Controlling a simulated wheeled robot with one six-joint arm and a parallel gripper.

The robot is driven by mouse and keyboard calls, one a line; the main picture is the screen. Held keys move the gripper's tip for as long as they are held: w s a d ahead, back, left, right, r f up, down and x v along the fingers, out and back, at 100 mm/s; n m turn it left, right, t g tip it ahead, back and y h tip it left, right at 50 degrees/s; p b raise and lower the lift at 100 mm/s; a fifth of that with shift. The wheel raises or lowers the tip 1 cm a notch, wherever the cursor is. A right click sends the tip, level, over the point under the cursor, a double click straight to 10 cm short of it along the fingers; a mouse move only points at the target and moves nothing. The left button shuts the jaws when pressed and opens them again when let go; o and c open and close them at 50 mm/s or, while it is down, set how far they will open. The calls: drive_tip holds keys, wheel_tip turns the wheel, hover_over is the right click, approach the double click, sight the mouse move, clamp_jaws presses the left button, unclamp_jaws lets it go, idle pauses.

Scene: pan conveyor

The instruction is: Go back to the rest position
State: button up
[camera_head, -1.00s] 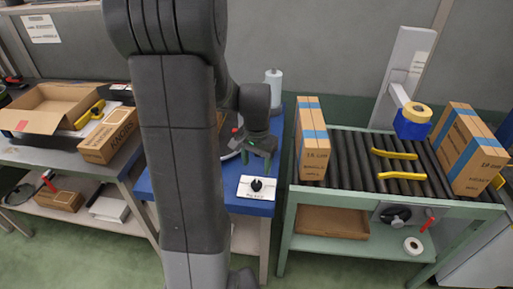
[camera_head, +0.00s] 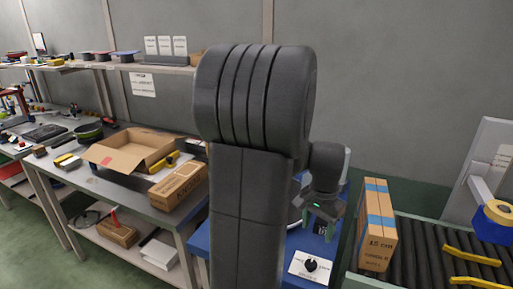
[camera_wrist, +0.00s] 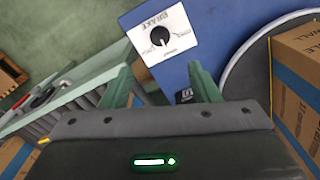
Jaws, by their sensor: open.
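My gripper (camera_head: 324,217) hangs above the blue table (camera_head: 204,243) in the head view, partly hidden behind my arm. In the wrist view, its two green fingers (camera_wrist: 161,76) stand wide apart with nothing between them. A white plate with a black knob (camera_head: 310,265) lies on the blue table below and in front of the gripper. The wrist view shows the knob (camera_wrist: 160,37) beyond the fingertips, apart from them. My arm stands upright across the middle of the head view and hides part of the blue table.
A roller conveyor (camera_head: 420,258) on the right carries a blue-taped carton (camera_head: 378,235) and yellow pieces. On the left, a grey bench holds an open cardboard box (camera_head: 130,152) and a closed carton (camera_head: 178,186). A carton (camera_wrist: 300,70) shows close at the wrist view's right edge.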

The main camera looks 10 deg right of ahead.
sight(311, 263)
wheel_tip(311, 263, down, 14)
drive_tip(key=shift+r+b, duration=0.15)
drive_tip(key=shift+b, duration=0.3)
drive_tip(key=shift+r, duration=0.1)
